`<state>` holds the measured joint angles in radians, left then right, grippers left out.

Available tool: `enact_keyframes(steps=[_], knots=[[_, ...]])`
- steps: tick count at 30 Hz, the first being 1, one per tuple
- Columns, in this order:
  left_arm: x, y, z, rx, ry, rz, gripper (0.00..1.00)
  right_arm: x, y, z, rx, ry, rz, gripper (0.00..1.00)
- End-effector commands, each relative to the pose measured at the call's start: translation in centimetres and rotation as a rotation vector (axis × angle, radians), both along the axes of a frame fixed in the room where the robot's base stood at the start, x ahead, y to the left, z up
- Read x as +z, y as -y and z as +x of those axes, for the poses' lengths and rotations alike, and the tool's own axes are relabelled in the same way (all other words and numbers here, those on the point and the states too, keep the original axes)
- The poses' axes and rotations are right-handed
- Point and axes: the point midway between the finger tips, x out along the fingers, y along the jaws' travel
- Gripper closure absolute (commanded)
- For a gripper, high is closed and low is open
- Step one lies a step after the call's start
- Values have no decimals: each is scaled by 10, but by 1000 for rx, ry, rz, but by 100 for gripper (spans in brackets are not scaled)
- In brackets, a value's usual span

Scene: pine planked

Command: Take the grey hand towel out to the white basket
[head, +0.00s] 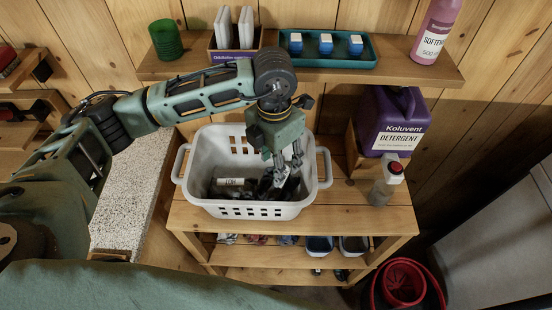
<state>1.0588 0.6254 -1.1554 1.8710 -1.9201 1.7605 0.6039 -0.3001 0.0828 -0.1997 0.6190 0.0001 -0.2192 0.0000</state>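The white basket (251,210) stands on the upper deck of a wooden shelf unit, with slotted walls and two side handles. Inside it lie a pale rolled or flat piece with dark lettering (231,182) and dark grey to black shapes that I cannot make out well. I cannot tell whether any of these is the grey hand towel. My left gripper (288,176) points down into the right part of the basket, its fingertips at the dark contents. Whether it is open or holding something is unclear. My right gripper is out of view.
An upper shelf (400,66) holds a green cup (166,40), a carton (235,47), a teal tray (280,55) and pink softener (436,32). A red bucket (404,284) is on the floor.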

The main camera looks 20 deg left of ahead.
Motion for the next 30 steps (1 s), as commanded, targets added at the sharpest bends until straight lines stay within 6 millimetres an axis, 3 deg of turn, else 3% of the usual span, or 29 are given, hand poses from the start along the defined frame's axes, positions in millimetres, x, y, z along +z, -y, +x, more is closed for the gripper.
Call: enact_keyframes(steps=[5, 18, 24, 30], knots=[[14, 0, 1, -1, 3, -1, 52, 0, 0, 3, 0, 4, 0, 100], [100, -2, 2, 0, 3, -1, 52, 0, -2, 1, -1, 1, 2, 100], [118, -3, 2, 0, 1, 0, 52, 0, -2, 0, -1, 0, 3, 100], [120, -3, 1, 0, 0, 0, 52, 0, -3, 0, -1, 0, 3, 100]])
